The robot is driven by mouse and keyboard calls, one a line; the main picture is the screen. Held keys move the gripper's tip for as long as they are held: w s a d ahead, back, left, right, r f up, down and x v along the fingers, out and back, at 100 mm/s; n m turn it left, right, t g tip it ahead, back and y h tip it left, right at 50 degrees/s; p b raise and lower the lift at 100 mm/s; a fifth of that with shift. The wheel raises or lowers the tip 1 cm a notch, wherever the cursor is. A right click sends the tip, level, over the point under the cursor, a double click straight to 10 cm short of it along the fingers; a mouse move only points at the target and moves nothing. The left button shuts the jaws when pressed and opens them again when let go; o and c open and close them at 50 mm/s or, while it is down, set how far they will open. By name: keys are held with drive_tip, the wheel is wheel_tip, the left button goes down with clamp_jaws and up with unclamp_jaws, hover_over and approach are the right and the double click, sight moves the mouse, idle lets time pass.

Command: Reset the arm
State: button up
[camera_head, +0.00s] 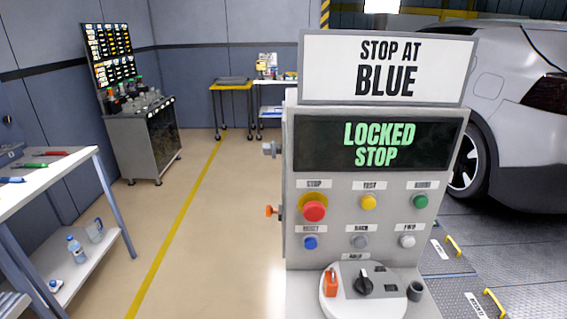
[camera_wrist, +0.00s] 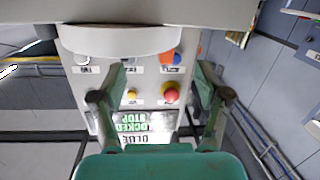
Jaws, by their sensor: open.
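My gripper (camera_wrist: 162,84) shows only in the wrist view. Its two green fingers are spread apart with nothing between them. Beyond them the grey control panel (camera_wrist: 152,72) appears upside down, with the red stop button (camera_wrist: 171,95) and a yellow button (camera_wrist: 132,94) between the fingers. I cannot tell how far the fingers are from the panel. In the head view the same control panel (camera_head: 328,160) stands upright, its screen (camera_head: 378,143) reading "LOCKED STOP" in green. The sign (camera_head: 386,68) above reads "STOP AT BLUE". No part of my arm shows in the head view.
A silver car (camera_head: 508,110) stands at the right behind the panel. A white workbench (camera_head: 45,185) with pens is at the left. A grey cabinet (camera_head: 138,145) with bottles stands at the back left. The beige floor (camera_head: 215,230) between bench and panel is clear.

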drive_tip(key=s+d+f, duration=0.1)
drive_tip(key=s+f, duration=0.1)
drive_tip(key=s, duration=0.7)
drive_tip(key=s+d+f+m+g+h, duration=0.1)
drive_tip(key=s+d+f, duration=0.1)
drive_tip(key=s, duration=0.8)
drive_tip(key=s+d+f+m+g, duration=0.1)
drive_tip(key=s+f, duration=0.2)
drive_tip(key=s, duration=0.6)
drive_tip(key=shift+s+d+h, duration=0.2)
drive_tip(key=shift+d+h, duration=0.2)
